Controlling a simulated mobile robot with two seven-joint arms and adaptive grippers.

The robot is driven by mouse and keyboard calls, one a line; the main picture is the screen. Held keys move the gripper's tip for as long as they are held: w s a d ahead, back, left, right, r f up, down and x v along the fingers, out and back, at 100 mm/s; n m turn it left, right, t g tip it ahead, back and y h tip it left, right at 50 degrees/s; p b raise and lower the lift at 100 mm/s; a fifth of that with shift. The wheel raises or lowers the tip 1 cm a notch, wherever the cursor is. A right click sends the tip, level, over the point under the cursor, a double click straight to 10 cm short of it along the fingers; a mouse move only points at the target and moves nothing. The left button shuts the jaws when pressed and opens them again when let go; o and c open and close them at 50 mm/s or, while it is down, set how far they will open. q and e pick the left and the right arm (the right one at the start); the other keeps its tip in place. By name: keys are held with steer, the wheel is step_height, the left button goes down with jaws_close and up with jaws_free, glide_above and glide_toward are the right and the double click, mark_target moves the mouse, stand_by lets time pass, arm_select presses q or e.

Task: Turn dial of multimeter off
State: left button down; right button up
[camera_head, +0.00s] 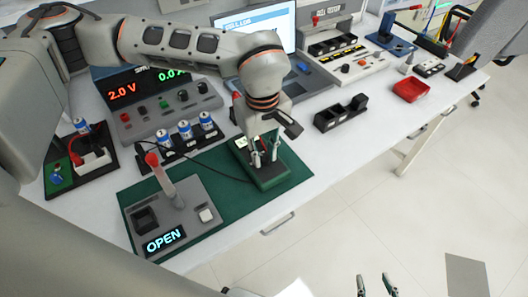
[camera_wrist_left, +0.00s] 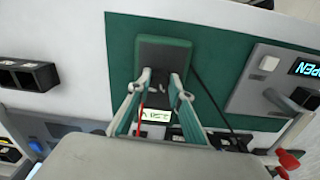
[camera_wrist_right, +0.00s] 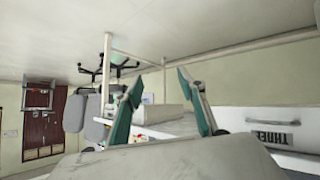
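The multimeter (camera_head: 268,180) is a dark green box on the green mat, with a small lit display (camera_head: 241,142). It also shows in the left wrist view (camera_wrist_left: 163,50), where its display (camera_wrist_left: 156,116) lies between my fingers. My left gripper (camera_head: 265,158) is over it, fingers pointing down. In the left wrist view, its fingertips (camera_wrist_left: 161,76) are apart, on either side of a dark part on the multimeter's face. The dial's pointing direction is hidden; contact cannot be told. My right gripper (camera_head: 376,287) is open and empty, low in front of the table, away from the multimeter.
A grey lever box (camera_head: 205,190) with an OPEN display stands left on the green mat (camera_head: 222,240).

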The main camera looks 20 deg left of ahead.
arm_select(q)
steer(key=shift+r, duration=0.1)
steer(key=shift+r+n+p, duration=0.15)
steer(key=shift+n+p, duration=0.5)
steer(key=shift+n, duration=0.25)
steer(key=shift+n+p, duration=0.75)
steer(key=shift+n, duration=0.45)
steer(key=n+p, duration=0.1)
steer(key=n, duration=0.2)
steer(key=shift+n+p, duration=0.5)
steer(key=shift+n, duration=0.3)
arm_select(e)
steer(key=shift+s+a+r, duration=0.15)
steer(key=shift+a+r, duration=0.15)
steer(key=shift+r, duration=0.5)
steer(key=shift+s+a+r, duration=0.1)
steer(key=shift+a+r, duration=0.15)
steer(key=shift+r, duration=0.55)
arm_select(q)
steer(key=shift+w, duration=0.1)
arm_select(e)
steer(key=shift+w+r, duration=0.15)
steer(key=shift+r, duration=0.05)
arm_select(q)
steer(key=c, duration=1.8)
jaws_free()
steer(key=shift+f, duration=0.2)
